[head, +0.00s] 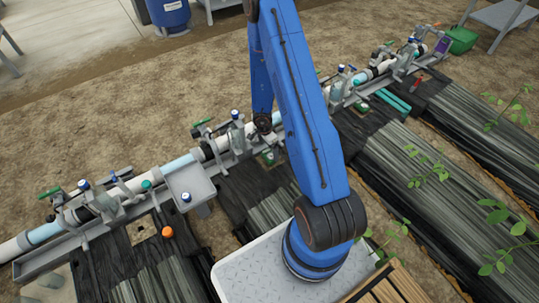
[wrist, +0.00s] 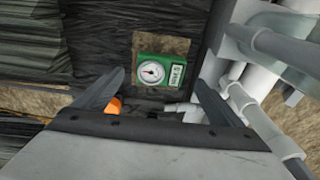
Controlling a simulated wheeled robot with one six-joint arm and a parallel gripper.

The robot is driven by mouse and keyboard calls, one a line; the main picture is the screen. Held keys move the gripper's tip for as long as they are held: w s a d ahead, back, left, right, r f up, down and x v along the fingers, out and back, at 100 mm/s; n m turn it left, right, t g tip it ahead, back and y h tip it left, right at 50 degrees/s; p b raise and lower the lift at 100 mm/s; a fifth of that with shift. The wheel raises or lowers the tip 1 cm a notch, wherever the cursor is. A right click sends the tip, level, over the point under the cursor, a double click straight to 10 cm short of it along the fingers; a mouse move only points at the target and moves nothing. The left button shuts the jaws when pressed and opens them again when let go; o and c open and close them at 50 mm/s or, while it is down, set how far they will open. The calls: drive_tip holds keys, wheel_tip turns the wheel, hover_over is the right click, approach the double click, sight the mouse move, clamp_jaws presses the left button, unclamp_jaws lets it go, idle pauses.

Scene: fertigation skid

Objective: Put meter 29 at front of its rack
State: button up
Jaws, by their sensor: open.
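A green meter (wrist: 162,71) with a round white dial and a label too small to read lies in the wrist view. It sits on a brown patch amid black ground sheet. I cannot read whether it is number 29. My gripper (wrist: 160,82) is open, its two dark fingers apart on either side of the meter in the picture, with nothing between them. How far above it they are, I cannot tell. In the head view my blue arm hides most of the gripper; a small green item (head: 267,157) shows below the wrist. I cannot tell which part is the rack.
A long pipe line on a grey rail (head: 60,243) crosses the head view; its white pipes (wrist: 262,85) stand close right of my gripper. A grey tray (head: 190,182) stands by the rail. Plant beds lie right.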

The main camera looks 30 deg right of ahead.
sight(269, 153)
drive_tip(key=shift+d+f, duration=0.15)
drive_tip(key=shift+f, duration=1.15)
drive_tip(key=shift+d+f, duration=0.15)
drive_tip(key=shift+f, duration=1.15)
drive_tip(key=shift+c, duration=0.6)
drive_tip(key=c, duration=1.1)
drive_tip(key=shift+r, duration=5.45)
